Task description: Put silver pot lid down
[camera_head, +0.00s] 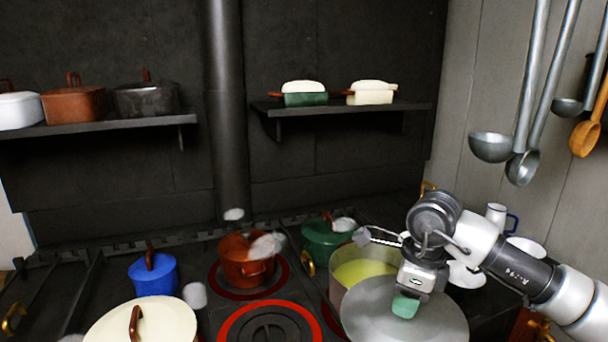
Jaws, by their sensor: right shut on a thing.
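The silver pot lid (375,318) is a wide grey disc at the bottom right of the head view. My right gripper (406,299) points down over the middle of the lid and is shut on it; a small green piece shows at the fingertips, and the grip itself is partly hidden. A large silver pot (344,292) with yellow-green liquid (362,271) stands open just behind the lid. The lid overlaps the pot's front in the picture; I cannot tell whether they touch. My left gripper is not in view.
Left of the pot are a red-brown pot (240,272), a green pot (318,240), a blue pot (153,278) and a cream lid (160,322). A glowing red-ringed burner (268,328) is bare. White cups and dishes stand right. Ladles (491,147) hang above right. White steam puffs drift.

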